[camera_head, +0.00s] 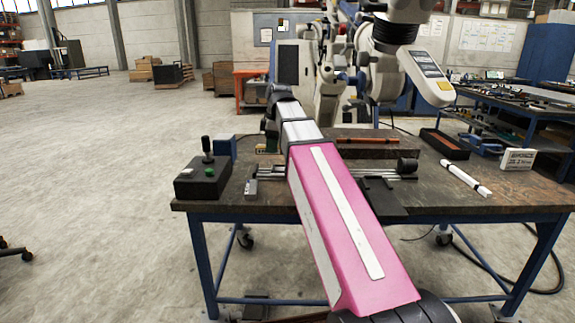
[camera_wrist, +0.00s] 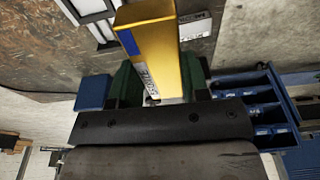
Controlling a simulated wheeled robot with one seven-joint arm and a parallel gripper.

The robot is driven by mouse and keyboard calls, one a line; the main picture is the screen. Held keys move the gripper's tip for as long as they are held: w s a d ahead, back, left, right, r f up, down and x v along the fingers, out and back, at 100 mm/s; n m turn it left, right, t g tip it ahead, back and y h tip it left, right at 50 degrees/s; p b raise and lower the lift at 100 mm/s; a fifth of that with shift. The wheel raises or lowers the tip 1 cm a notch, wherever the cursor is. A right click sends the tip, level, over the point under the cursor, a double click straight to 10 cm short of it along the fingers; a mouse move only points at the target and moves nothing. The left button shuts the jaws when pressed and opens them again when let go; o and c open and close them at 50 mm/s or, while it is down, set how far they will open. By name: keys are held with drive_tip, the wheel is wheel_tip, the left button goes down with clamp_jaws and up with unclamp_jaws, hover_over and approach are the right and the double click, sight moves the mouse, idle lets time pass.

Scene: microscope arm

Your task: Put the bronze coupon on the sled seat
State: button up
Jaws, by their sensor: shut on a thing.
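The bronze coupon (camera_wrist: 152,50) is a golden bar with a blue band and a white printed label, seen in the wrist view. My gripper (camera_wrist: 157,88) is shut on it, with a dark green finger on either side, and the bar projects beyond the fingers. In the head view my arm hides most of the gripper, and I cannot make out the coupon there. A rail assembly (camera_head: 340,174) lies across the bench, partly behind my arm, with a dark plate (camera_head: 382,198) at its front. I cannot tell which part is the sled seat.
The workbench (camera_head: 470,205) carries a joystick box (camera_head: 203,180) at left. A dark block (camera_head: 352,148) with a reddish-brown bar stands behind the rail. A black tray (camera_head: 445,146), a banded white rod (camera_head: 467,180) and a sign (camera_head: 519,159) are at right. A white instrument arm (camera_head: 425,78) overhangs the back.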

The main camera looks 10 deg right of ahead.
drive_tip(key=w+d+f, duration=0.2)
drive_tip(key=w, duration=0.1)
drive_tip(key=w+d+f, duration=0.2)
drive_tip(key=w+d, duration=0.1)
drive_tip(key=w+d+f, duration=0.3)
drive_tip(key=shift+f, duration=1.95)
drive_tip(key=o, duration=1.3)
drive_tip(key=shift+f, duration=0.15)
drive_tip(key=shift+c, duration=0.2)
wheel_tip(320, 180, up, 12)
drive_tip(key=d, duration=0.1)
drive_tip(key=shift+s+d, duration=0.25)
drive_tip(key=shift+d, duration=0.15)
